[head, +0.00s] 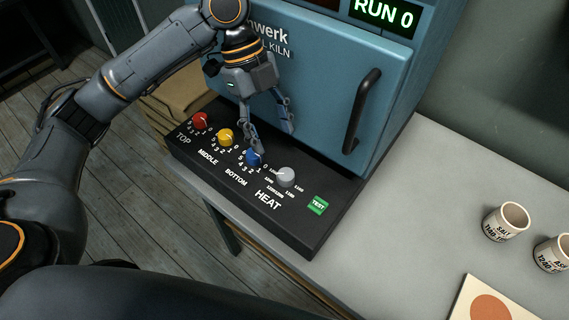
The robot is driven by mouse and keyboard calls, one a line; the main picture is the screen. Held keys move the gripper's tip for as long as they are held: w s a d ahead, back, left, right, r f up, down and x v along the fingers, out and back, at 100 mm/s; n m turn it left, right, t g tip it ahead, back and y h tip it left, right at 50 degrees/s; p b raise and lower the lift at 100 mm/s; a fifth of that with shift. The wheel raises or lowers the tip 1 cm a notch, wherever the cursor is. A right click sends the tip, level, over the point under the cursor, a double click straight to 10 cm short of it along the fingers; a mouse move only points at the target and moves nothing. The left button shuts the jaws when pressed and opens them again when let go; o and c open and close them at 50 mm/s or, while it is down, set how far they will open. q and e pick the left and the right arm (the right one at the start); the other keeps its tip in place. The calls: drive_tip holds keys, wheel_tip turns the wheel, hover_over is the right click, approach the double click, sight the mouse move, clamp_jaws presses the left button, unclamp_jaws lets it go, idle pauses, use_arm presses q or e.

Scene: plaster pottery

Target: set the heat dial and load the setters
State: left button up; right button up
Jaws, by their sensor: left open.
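The grey heat dial (286,177) is at the right of the row of dials on the black control panel (300,229), above the word HEAT. My left gripper (272,142) is open and points down over the panel. One fingertip is close to the blue BOTTOM dial (253,157); I cannot tell if they touch. The other is above and near the heat dial, with a gap in the picture. The heat dial's exact setting is too small to read. No thing I can be sure is a setter is in view. My right gripper is not in view.
The blue kiln (310,75) has a shut door with a dark handle (361,110); its display reads RUN 0. Red (200,120) and yellow (225,137) dials and a green TEST button (318,204) share the panel. Labelled cups (506,222) and a card (492,303) lie right.

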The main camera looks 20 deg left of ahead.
sight(286, 174)
use_arm(q)
drive_tip(key=x, duration=0.8)
drive_tip(key=shift+d, duration=0.1)
drive_tip(key=shift+s+d+f, duration=0.1)
drive_tip(key=shift+d+f, duration=0.1)
drive_tip(key=shift+f, duration=0.45)
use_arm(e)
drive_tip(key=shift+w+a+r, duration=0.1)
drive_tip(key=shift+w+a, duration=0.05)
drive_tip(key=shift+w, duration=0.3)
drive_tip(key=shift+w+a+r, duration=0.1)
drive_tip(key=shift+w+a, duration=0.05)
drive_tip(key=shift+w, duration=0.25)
use_arm(q)
drive_tip(key=shift+c, duration=0.6)
drive_tip(key=c, duration=1)
drive_tip(key=shift+c, duration=0.2)
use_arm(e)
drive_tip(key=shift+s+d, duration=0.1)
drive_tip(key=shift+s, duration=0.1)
